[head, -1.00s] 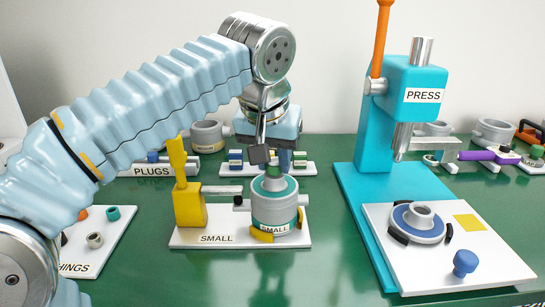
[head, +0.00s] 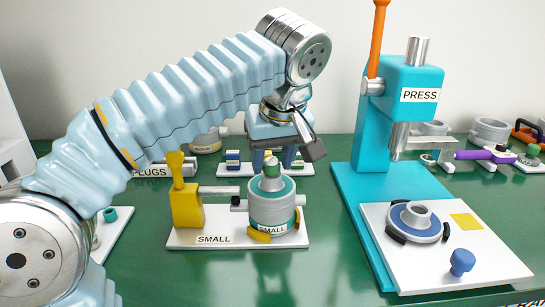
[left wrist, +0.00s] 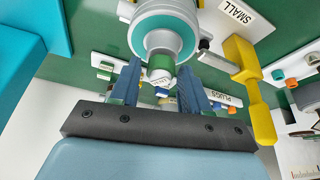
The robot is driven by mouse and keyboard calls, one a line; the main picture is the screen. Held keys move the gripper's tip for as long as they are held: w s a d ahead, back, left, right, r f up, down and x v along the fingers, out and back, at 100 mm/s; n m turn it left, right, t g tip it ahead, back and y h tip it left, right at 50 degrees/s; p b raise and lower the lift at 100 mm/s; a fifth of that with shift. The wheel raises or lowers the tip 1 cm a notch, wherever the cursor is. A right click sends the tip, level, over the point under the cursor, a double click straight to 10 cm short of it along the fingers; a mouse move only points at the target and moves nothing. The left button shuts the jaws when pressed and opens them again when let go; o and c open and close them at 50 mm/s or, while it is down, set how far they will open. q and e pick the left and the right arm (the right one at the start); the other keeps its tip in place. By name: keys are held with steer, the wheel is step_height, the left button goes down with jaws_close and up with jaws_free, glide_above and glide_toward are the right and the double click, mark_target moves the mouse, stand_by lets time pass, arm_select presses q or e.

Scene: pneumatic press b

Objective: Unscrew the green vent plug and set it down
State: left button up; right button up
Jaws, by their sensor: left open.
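The green vent plug (head: 272,167) stands upright on top of the grey cylinder (head: 272,203) with a teal ring, labelled SMALL. In the left wrist view, the green plug (left wrist: 161,74) shows between the two spread fingers of the left gripper (left wrist: 158,80), with gaps on both sides. Whether the fingertips are level with the plug is unclear. My right gripper is not in view.
A yellow clamp (head: 186,205) with a rod holds the cylinder on a white SMALL base (head: 210,238). The teal press (head: 375,130) stands at the right. The PLUGS tray (head: 150,171) is partly hidden behind my arm. Green table is free in front.

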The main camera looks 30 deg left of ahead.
arm_select(q)
steer(key=m+h, duration=0.1)
steer(key=m, duration=0.2)
steer(key=m+t+h, duration=0.1)
steer(key=m, duration=0.2)
steer(key=shift+s+a, duration=0.15)
steer(key=shift+a, duration=0.05)
steer(key=m+h, duration=0.1)
steer(key=m, duration=0.2)
steer(key=m+h, duration=0.1)
steer(key=m, duration=0.2)
steer(key=shift+a+h, duration=0.1)
steer(key=shift+h, duration=0.2)
steer(key=shift+c, duration=0.2)
steer(key=c, duration=0.5)
steer(key=n+y, duration=0.1)
steer(key=n, duration=0.2)
steer(key=n+y, duration=0.1)
steer(key=n, duration=0.2)
steer(key=shift+d+n+y, duration=0.2)
steer(key=shift+n+y, duration=0.1)
steer(key=shift+c, duration=0.2)
steer(key=n+y, duration=0.1)
steer(key=n, duration=0.1)
steer(key=n+g+y, duration=0.1)
steer(key=n, duration=0.2)
steer(key=shift+d+r+n, duration=0.1)
steer(key=shift+n, duration=0.2)
steer(key=o, duration=0.6)
